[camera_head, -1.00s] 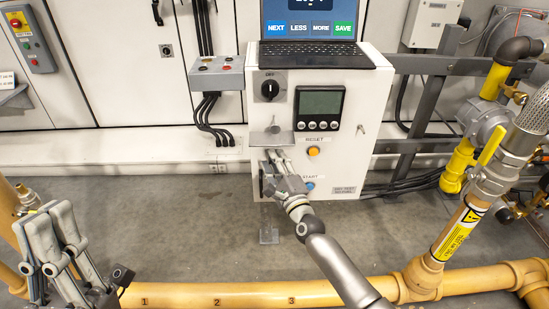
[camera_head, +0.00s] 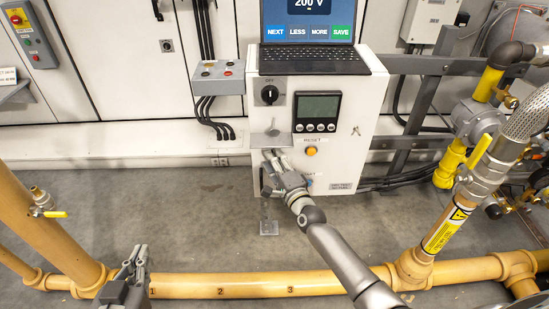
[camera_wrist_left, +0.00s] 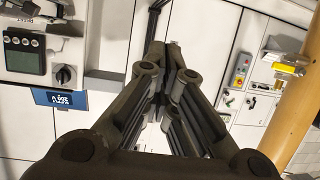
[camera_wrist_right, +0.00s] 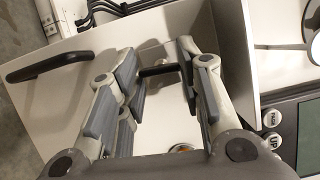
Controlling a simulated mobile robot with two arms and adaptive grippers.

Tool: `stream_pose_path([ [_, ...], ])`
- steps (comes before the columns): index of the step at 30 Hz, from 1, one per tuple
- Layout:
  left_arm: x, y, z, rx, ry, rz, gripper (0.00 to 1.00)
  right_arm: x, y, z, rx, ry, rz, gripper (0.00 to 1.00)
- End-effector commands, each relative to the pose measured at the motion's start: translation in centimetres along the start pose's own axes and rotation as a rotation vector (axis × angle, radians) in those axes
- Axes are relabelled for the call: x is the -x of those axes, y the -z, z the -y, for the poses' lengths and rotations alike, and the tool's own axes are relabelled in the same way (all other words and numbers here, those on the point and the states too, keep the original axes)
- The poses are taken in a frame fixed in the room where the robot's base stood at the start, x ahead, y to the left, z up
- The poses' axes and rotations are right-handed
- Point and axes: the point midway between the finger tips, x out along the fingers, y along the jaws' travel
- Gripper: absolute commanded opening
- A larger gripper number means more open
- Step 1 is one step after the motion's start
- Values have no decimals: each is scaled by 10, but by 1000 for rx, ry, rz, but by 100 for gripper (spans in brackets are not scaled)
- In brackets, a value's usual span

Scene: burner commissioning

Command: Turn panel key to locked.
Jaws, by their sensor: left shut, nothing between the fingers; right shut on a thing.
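The white control panel (camera_head: 340,165) stands ahead, with a dark rotary knob (camera_head: 269,95) at its upper left. A small metal fitting that looks like a key (camera_head: 356,131) is at its right side. My right gripper (camera_head: 273,155) is at the panel's lower left front. In the right wrist view a small dark bar (camera_wrist_right: 160,70) lies between its fingers, and the gripper is shut on it. I cannot tell whether this bar is the panel key. My left gripper (camera_head: 140,255) is shut and empty at the lower left, above the floor pipe. Its fingertips (camera_wrist_left: 173,46) meet in the left wrist view.
A laptop (camera_head: 310,35) reading 200 V stands on the panel. A display (camera_head: 317,108) and an amber button (camera_head: 311,152) are on its front. A yellow pipe (camera_head: 250,285) crosses the foreground. A black handle (camera_wrist_right: 45,65) shows in the right wrist view.

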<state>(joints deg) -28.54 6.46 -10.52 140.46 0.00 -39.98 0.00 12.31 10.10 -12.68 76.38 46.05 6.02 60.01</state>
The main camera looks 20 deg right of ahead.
Motion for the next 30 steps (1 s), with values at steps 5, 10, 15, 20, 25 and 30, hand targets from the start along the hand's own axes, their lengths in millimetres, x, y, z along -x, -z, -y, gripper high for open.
stream_pose_path([
  [5, 10, -33, 5, 0, 10, 182, 0, 0, -1, 2, 38, -17, 1, 10],
  [10, 19, -54, 8, 1, 17, 292, 0, 0, -1, 2, 61, -26, 1, 10],
  [15, 25, -65, 9, 2, 21, 349, 0, 0, -1, 1, 74, -31, 1, 10],
  [20, 26, -69, 9, 2, 22, 367, 0, 0, -1, 1, 78, -33, 1, 10],
  [25, 26, -69, 9, 2, 22, 367, 0, 0, -1, 0, 79, -33, 1, 10],
  [30, 26, -69, 10, 2, 22, 367, 0, 0, -1, 0, 79, -33, 1, 38],
])
